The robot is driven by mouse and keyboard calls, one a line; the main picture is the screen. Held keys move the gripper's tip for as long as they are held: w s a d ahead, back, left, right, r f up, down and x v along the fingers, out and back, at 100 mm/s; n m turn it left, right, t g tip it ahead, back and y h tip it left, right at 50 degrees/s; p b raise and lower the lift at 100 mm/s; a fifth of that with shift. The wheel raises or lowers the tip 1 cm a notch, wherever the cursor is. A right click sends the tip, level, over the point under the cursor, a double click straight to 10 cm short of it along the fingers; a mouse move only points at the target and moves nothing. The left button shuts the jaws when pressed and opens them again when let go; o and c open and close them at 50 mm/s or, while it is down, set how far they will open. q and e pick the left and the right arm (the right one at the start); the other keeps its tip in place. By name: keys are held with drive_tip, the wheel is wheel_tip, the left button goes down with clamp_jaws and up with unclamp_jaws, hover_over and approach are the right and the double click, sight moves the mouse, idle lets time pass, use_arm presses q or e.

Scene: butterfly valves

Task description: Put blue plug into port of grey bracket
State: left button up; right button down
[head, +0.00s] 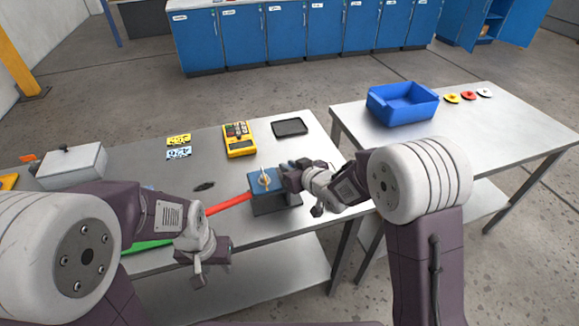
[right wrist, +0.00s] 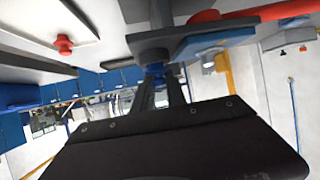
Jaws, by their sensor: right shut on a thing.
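My right gripper (head: 290,178) is at the right side of the blue-topped valve block (head: 258,181) on the near table. In the right wrist view its fingers (right wrist: 160,88) are shut on the blue plug (right wrist: 157,69), of which only a small part shows. The plug is right at the dark grey bracket (right wrist: 150,42); I cannot tell how far it sits in the port, which is hidden. The bracket also seems to show below the block in the head view (head: 283,204). My left gripper (head: 205,265) hangs at the table's front edge, away from the block; its fingers are unclear.
A red pipe (head: 229,203) runs left from the block. A yellow meter (head: 239,139), black tray (head: 290,127) and grey box (head: 72,166) stand on the near table (head: 215,171). A blue bin (head: 402,104) and several coloured discs (head: 468,96) are on the right table (head: 480,125).

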drive_tip(key=shift+f, duration=0.3)
drive_tip(key=c, duration=0.8)
unclamp_jaws()
wheel_tip(320, 180, up, 7)
drive_tip(key=p, duration=0.6)
drive_tip(key=shift+r, duration=0.15)
